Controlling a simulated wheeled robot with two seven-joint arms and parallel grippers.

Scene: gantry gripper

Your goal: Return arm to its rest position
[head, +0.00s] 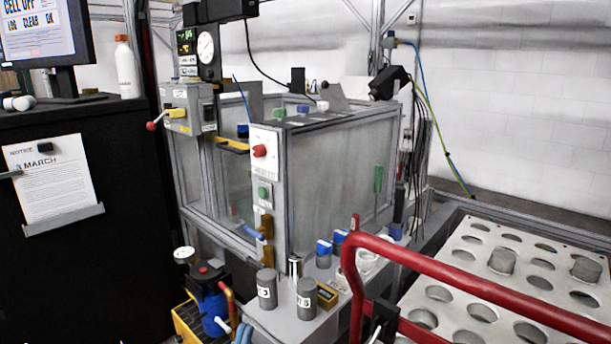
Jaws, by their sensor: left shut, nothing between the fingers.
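Only a small grey tip of my left gripper (11,174) shows at the left edge of the head view, level with the posted notice and in front of the black cabinet. It is shut and empty, and it points to the right. The rest of the left gripper and its arm are outside the picture. My right gripper is not in view.
The black cabinet (118,215) bears a monitor (38,30), a white bottle (126,68) and a notice (52,178). A glass-walled machine (335,180) fills the middle. A red rail (470,282) and a perforated tray (470,245) stand at the right.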

